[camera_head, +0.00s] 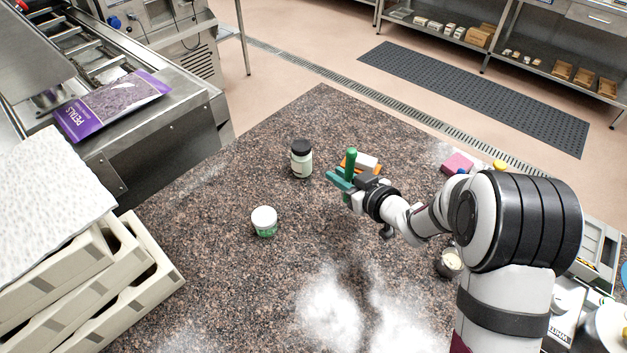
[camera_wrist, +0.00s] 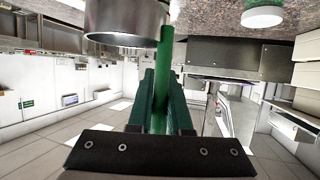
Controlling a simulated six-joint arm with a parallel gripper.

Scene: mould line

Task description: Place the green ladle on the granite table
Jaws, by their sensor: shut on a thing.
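My gripper (camera_head: 338,181), with teal fingers, is shut on the upright green handle of the ladle (camera_head: 351,158). In the wrist view the green ladle (camera_wrist: 163,85) stands between the fingers (camera_wrist: 160,95), and a round metal bowl shape (camera_wrist: 125,22) appears at its far end. The head view hides the lower part of the ladle behind my gripper. The speckled brown granite table (camera_head: 215,205) lies under my gripper. I cannot tell whether the ladle touches it.
A dark-lidded jar (camera_head: 301,160) and a white-lidded jar (camera_head: 264,222) stand left of my gripper. An orange and white item (camera_head: 366,161) lies just behind it. A pink block (camera_head: 457,163) is farther right. White powder (camera_head: 335,310) covers the front. Stacked trays (camera_head: 130,290) stand at left.

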